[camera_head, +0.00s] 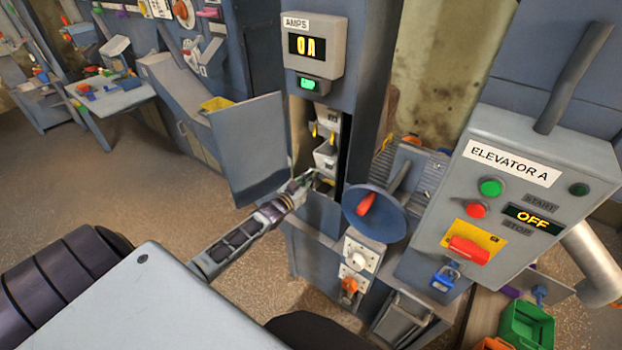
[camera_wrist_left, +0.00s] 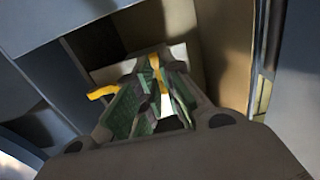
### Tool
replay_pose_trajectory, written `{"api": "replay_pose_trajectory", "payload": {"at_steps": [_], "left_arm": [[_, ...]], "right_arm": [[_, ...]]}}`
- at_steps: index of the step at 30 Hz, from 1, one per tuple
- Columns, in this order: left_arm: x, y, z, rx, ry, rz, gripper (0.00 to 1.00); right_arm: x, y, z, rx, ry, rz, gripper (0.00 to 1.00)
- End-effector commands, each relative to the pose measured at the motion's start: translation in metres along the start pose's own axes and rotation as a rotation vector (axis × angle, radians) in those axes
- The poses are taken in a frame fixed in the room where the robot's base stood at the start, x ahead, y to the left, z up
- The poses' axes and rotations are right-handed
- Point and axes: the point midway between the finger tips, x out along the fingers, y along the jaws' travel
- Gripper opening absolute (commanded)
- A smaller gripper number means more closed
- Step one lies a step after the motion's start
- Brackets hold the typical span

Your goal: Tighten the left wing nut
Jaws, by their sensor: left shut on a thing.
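An open hatch in the blue-grey elevator casing shows grey buckets (camera_head: 326,157) inside. Two small yellow wing nuts (camera_head: 331,137) show on the upper bucket part. My left gripper (camera_head: 305,180) reaches into the lower part of the hatch. In the left wrist view its green-padded fingers (camera_wrist_left: 152,100) are closed around a yellow wing nut (camera_wrist_left: 155,62) in front of a pale bucket face. Another yellow piece (camera_wrist_left: 103,92) sticks out just left of the fingers. The fingers hide much of the held nut, and I cannot tell whether it is the left one. My right gripper is out of view.
The hatch door (camera_head: 249,145) stands open left of the opening. A blue handwheel (camera_head: 375,213) with a red handle sits close at its lower right. The Elevator A control box (camera_head: 510,190) reads OFF, and the amps display (camera_head: 307,46) reads 0A.

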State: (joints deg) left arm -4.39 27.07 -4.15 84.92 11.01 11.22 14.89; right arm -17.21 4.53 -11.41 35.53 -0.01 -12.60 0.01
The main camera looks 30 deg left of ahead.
Motion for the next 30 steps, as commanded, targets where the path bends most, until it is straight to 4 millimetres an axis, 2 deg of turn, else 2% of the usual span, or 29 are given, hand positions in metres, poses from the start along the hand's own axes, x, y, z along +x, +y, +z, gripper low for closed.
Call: {"api": "replay_pose_trajectory", "payload": {"at_steps": [5,6,10,23,30], "left_arm": [[0.000,0.000,0.001,0.003,-0.001,0.000,0.00],[0.000,0.000,0.001,0.002,-0.001,0.000,0.14],[0.000,0.000,0.000,0.002,-0.001,0.000,0.30],[-0.001,0.000,0.000,0.000,0.000,0.000,0.30],[-0.011,0.000,0.001,0.000,-0.001,0.000,0.30]], "right_arm": [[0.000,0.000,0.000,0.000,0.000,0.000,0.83],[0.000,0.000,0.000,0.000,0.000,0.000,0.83],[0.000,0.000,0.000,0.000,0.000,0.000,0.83],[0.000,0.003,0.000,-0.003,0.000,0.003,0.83],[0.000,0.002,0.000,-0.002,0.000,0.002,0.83]]}}
